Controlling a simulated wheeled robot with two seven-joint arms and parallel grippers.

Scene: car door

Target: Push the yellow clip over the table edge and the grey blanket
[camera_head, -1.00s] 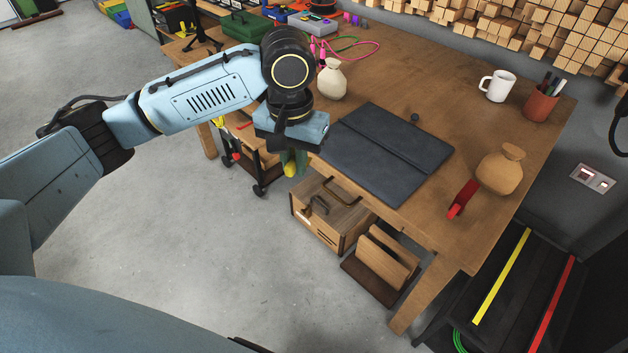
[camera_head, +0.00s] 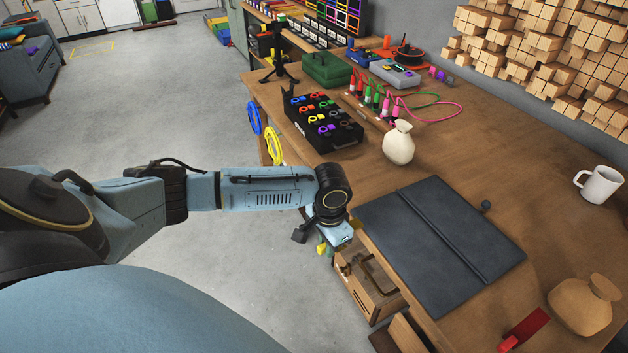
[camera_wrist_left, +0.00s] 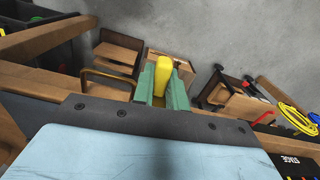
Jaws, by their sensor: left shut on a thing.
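The yellow clip (camera_wrist_left: 162,76) is between the green fingers of my left gripper (camera_wrist_left: 163,85) in the left wrist view, and the gripper is shut on it. In the head view the left gripper (camera_head: 325,247) hangs beside the front edge of the wooden table (camera_head: 450,165), with a bit of the yellow clip (camera_head: 321,247) showing at its fingertips. The dark grey blanket (camera_head: 420,225) lies folded flat on the table at that edge, just right of the gripper. The clip appears apart from the blanket. My right gripper is not in view.
A wooden drawer box (camera_head: 368,285) is under the table edge below the gripper. A cream vase (camera_head: 398,143) stands behind the blanket. A black tray of coloured clips (camera_head: 322,120) is to the left. A red clip (camera_head: 524,330) and a tan vase (camera_head: 583,305) are at the right.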

